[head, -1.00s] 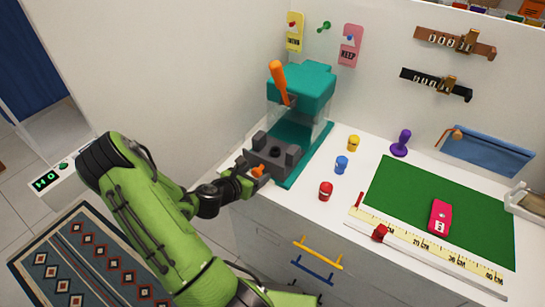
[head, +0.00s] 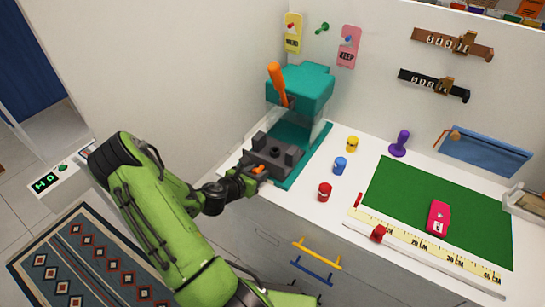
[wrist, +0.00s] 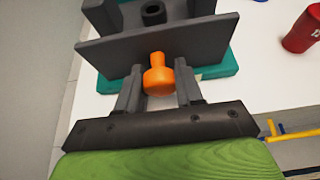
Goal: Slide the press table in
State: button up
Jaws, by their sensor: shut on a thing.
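The press table (head: 272,158) is a dark grey sliding block with raised posts and a dark round socket. It sits at the front end of the teal press base (head: 291,172), out in front of the teal press head (head: 303,88) with its orange lever (head: 277,82). An orange knob (wrist: 157,75) sticks out from the table's front plate (wrist: 150,45). My gripper (head: 257,172) is at the front of the table. In the wrist view its two fingers (wrist: 158,88) stand on either side of the knob, shut on it.
Red (head: 325,192), blue (head: 340,166) and yellow (head: 352,144) small pots stand right of the press. A purple stamp (head: 400,143) and a green mat (head: 435,205) with a pink tool (head: 438,217) lie further right. The wall is close on the left.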

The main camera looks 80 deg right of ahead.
aim_at(272, 153)
jog(key=shift+s+d+r+p, duration=0.1)
jog(key=shift+s+d+p, duration=0.15)
jog(key=shift+d+p, duration=0.3)
jog(key=shift+s+d+p, duration=0.3)
jog(key=shift+d+p, duration=0.05)
jog(key=shift+d, duration=0.3)
jog(key=shift+s+d+p, duration=0.25)
jog(key=shift+d+p, duration=0.05)
jog(key=shift+d, duration=0.4)
jog(key=shift+s+d+p, duration=0.3)
jog(key=shift+d+p, duration=0.05)
jog(key=shift+d, duration=0.3)
jog(key=shift+s+d, duration=0.1)
jog(key=shift+s+d+p, duration=0.1)
jog(key=shift+d+p, duration=0.15)
jog(key=shift+p, duration=0.05)
jog(key=shift+s+d+p, duration=0.3)
jog(key=shift+d, duration=0.4)
jog(key=shift+s+d+p, duration=0.25)
jog(key=shift+s+d, duration=0.05)
jog(key=shift+d, duration=0.45)
jog(key=shift+s+d+p, duration=0.3)
jog(key=shift+d, duration=0.4)
